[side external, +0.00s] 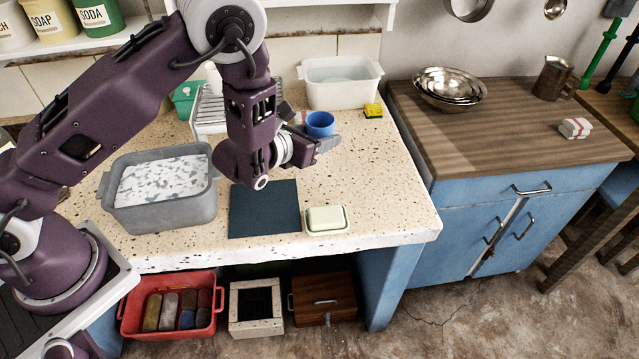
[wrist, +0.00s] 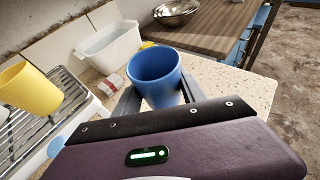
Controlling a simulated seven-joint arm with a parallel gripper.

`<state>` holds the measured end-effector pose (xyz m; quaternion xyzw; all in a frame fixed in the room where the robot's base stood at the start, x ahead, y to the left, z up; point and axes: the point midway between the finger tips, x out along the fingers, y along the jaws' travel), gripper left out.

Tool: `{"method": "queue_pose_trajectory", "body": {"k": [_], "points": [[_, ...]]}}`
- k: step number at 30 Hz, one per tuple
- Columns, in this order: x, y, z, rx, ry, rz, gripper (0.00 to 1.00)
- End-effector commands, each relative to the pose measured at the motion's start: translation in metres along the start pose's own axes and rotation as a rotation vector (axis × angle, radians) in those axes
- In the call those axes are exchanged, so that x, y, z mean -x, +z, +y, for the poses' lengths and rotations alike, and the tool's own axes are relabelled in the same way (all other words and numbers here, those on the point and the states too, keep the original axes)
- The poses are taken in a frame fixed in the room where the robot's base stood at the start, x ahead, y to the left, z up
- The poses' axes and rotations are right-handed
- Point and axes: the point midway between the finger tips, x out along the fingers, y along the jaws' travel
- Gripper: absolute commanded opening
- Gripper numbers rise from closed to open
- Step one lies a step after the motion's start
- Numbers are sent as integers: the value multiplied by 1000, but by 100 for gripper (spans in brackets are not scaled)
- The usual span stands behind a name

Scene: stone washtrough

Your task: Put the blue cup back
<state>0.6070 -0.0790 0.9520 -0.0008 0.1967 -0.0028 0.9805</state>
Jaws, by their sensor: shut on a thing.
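The blue cup (side external: 320,122) is upright at the end of my arm, over the back right part of the speckled counter. In the wrist view the blue cup (wrist: 155,70) sits between the two fingers, its open mouth up. My gripper (wrist: 158,98) is shut on the cup, one finger on each side; in the side view my gripper (side external: 317,139) partly covers the cup's lower part. I cannot tell whether its base touches the counter. A yellow cup (wrist: 28,88) shows by the wire dish rack (wrist: 60,92), which is left of my gripper.
A white basin (side external: 341,88) stands behind the cup, with a yellow sponge (side external: 373,111) to the right. A grey tub (side external: 165,207), dark mat (side external: 264,211) and soap dish (side external: 326,220) are nearer the front. The counter's right side is clear.

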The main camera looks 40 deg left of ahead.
Motion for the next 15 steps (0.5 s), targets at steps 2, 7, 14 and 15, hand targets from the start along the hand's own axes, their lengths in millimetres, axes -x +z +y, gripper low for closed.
{"method": "queue_pose_trajectory", "body": {"k": [2, 7, 14, 15], "points": [[-5, -13, 0, -2, 0, 0, 0], [-20, -49, 0, -1, 0, 0, 0], [-37, -89, 1, 0, 1, -1, 0], [-40, -96, 1, 0, 1, -2, 0]]}}
